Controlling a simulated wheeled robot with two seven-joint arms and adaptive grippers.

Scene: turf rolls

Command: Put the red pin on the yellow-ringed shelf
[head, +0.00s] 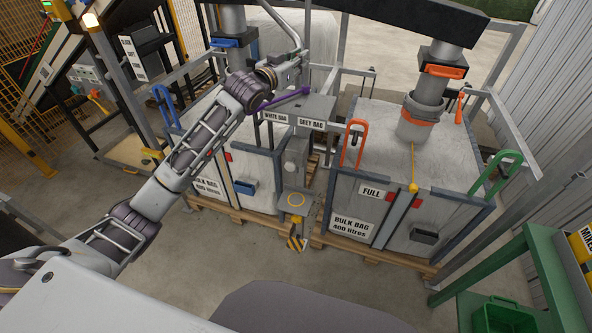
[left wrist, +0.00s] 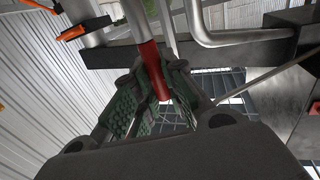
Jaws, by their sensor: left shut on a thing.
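My left gripper (head: 293,66) is at the top middle of the head view, above the gap between the two bulk bag bins. In the left wrist view its green-padded fingers (left wrist: 156,82) are shut around the red pin (left wrist: 150,58), which shows as a red end below a grey metal shaft. The pin is not clear in the head view. The yellow-ringed shelf (head: 296,201) is a small grey plate low between the bins, below my gripper. Its top looks empty. My right gripper is not in view.
The left bin (head: 207,155) and the right bin (head: 372,138) stand on pallets. A yellow-black hook (head: 296,240) hangs below the shelf. A green bench (head: 548,265) stands at right.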

